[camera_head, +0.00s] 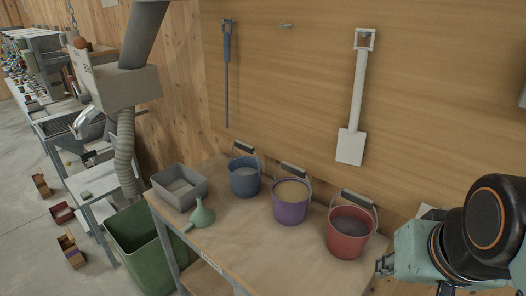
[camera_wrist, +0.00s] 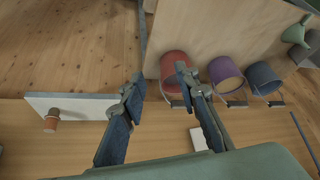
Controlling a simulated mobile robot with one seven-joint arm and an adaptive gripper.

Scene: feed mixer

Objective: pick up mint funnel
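In the wrist view the funnel (camera_wrist: 297,32) shows at the upper right corner. My gripper (camera_head: 382,266) is at the right of the table in the head view, far from the funnel. In the wrist view its two fingers (camera_wrist: 158,82) are spread apart with nothing between them.
A blue bucket (camera_head: 245,181), a purple bucket (camera_head: 290,206) and a red bucket (camera_head: 349,237) stand in a row along the back. A grey tub (camera_head: 179,188) stands behind the funnel. A green bin (camera_head: 140,250) stands left of the table. The front tabletop is clear.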

